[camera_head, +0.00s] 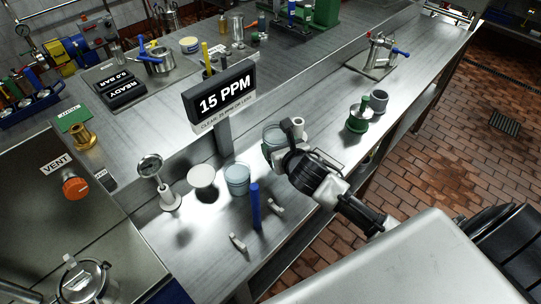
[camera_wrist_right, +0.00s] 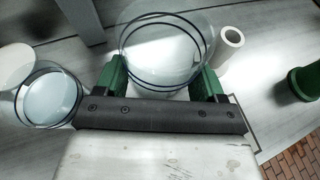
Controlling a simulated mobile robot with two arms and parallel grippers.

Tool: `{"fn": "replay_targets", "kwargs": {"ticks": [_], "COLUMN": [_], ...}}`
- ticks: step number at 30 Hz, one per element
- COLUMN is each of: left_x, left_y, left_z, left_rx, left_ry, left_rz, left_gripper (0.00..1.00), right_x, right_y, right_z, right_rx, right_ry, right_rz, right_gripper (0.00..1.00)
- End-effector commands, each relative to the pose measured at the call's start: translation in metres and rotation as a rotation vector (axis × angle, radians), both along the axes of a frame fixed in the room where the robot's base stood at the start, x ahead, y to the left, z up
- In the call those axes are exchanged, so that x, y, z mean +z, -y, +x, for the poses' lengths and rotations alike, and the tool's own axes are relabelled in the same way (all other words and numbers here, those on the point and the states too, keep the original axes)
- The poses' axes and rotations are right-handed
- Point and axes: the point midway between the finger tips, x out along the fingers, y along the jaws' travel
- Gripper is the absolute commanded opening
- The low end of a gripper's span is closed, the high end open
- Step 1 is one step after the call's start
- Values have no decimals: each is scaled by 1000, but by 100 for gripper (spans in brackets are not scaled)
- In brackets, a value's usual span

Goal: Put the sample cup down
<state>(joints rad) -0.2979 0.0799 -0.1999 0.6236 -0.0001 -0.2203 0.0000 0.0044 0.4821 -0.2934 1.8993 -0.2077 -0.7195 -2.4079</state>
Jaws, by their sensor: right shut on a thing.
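My right gripper (camera_head: 284,150) is over the steel bench, with its green fingers (camera_wrist_right: 160,78) on either side of a clear round cup (camera_wrist_right: 165,42) with dark rings. In the head view this cup (camera_head: 270,134) is partly hidden behind the gripper. I cannot tell whether its base touches the bench. A second clear cup with pale blue contents (camera_head: 237,179) stands to the left; it also shows in the right wrist view (camera_wrist_right: 48,97). My left gripper is not in view.
A white disc (camera_head: 201,176) and a round mirror-like stand (camera_head: 151,166) are left of the cups. A blue upright rod (camera_head: 255,207) stands in front. A small white cylinder (camera_head: 298,126) is close behind the gripper. A green bottle (camera_head: 358,118) stands to the right. The "15 PPM" display (camera_head: 222,93) rises behind.

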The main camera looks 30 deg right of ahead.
Motion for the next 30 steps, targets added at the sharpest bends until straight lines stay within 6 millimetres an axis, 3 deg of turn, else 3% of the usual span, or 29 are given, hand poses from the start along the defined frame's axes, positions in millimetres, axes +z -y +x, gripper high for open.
{"fn": "replay_targets", "kwargs": {"ticks": [5, 15, 27, 28, 30], "left_x": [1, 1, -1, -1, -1], "left_y": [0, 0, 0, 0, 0], "left_z": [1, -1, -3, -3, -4], "left_rx": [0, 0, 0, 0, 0], "left_ry": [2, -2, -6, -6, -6], "left_rz": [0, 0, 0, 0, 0], "left_gripper": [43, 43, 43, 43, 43], "right_x": [-12, -51, -57, -57, -56], "right_y": [-12, -14, -13, -13, -13], "right_z": [17, 17, 18, 17, 17], "right_rx": [0, -1, 1, 1, 1], "right_ry": [1, -2, 0, 0, 1], "right_rz": [1, 2, -3, -2, -2], "right_gripper": [40, 40, 40, 71, 82]}}
